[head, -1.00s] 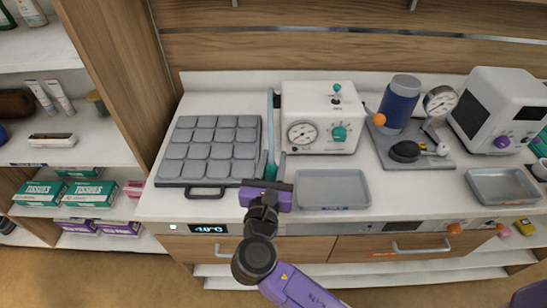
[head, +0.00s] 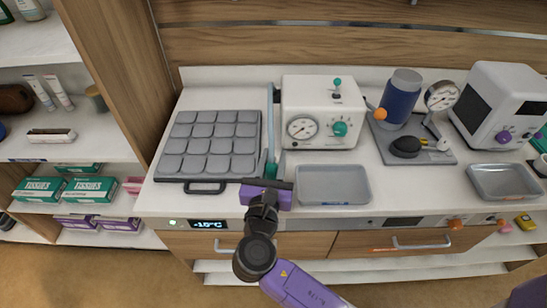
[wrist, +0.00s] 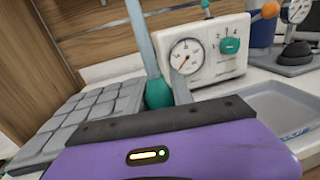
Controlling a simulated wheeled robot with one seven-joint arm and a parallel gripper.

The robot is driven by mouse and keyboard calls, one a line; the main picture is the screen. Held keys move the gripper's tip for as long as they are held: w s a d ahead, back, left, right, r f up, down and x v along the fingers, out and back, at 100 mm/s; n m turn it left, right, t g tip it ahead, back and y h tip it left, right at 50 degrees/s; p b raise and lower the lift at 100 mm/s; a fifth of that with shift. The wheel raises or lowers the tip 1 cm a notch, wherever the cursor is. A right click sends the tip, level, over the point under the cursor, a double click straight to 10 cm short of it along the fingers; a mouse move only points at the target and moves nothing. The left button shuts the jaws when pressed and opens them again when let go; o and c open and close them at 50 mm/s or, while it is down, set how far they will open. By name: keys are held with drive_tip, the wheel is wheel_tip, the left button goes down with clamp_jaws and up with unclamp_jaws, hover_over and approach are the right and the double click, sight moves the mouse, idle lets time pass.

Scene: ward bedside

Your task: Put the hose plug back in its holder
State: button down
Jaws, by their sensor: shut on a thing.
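The hose plug is a teal, rounded piece (wrist: 158,92) with a pale blue-grey hose (wrist: 140,38) rising from its top. In the head view, the plug (head: 270,170) stands in front of the left side of the white gauge unit, with the hose (head: 270,115) running up beside that unit. My purple gripper (head: 271,168) is at the counter's front, between the grey padded tray and the shallow grey tray. It is shut on the plug; a grey finger shows beside the plug in the wrist view. The gripper body hides the plug's lower end. I cannot make out the holder.
The white gauge unit (head: 322,112) stands right behind the plug. The grey padded tray (head: 205,187) is left, and the shallow grey tray (head: 333,203) close right. A blue cylinder (head: 400,98) and a white monitor (head: 500,100) stand further right.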

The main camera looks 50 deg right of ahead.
drive_tip(key=shift+f+b, duration=0.75)
drive_tip(key=shift+f, duration=0.85)
drive_tip(key=c, duration=1)
unclamp_jaws()
drive_tip(key=shift+a, duration=0.1)
drive_tip(key=b+v, duration=0.1)
drive_tip(key=v, duration=0.6)
drive_tip(key=shift+s+a, duration=0.25)
drive_tip(key=shift+a, duration=0.05)
